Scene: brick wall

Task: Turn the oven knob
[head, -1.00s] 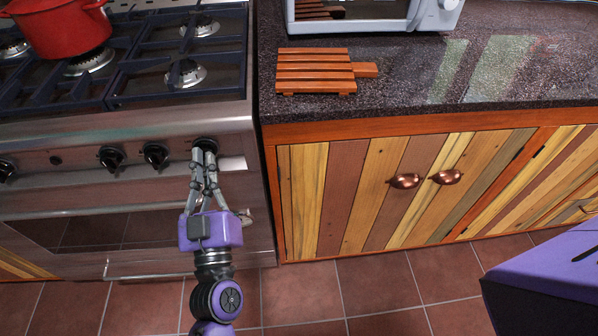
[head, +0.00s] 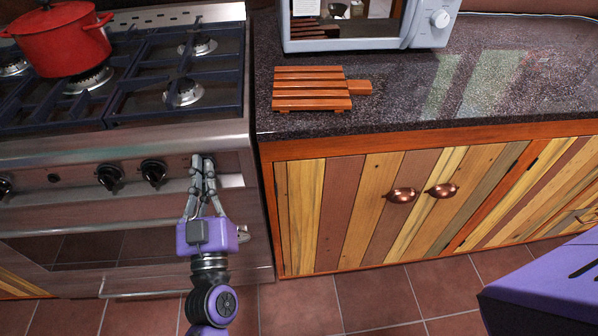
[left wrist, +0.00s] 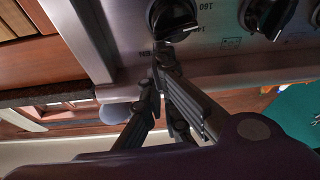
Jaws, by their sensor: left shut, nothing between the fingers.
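The oven front carries a row of black knobs; two of them, a middle knob (head: 109,177) and another knob (head: 153,173), show clearly in the head view. My left gripper (head: 203,160) is shut and empty in front of the rightmost knob position, and its fingers hide that knob there. In the left wrist view the black oven knob (left wrist: 172,17), with temperature numbers around it, is at the top, its grip slanted. The shut fingertips (left wrist: 164,60) are just below it in that picture; I cannot tell if they touch it. My right gripper is out of view.
A red pot (head: 62,40) stands on the stove grates (head: 130,75) above the knobs. An oven handle bar (head: 90,215) runs below them. To the right are a counter with a wooden trivet (head: 310,92), a microwave (head: 365,25) and a striped cabinet (head: 340,205).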

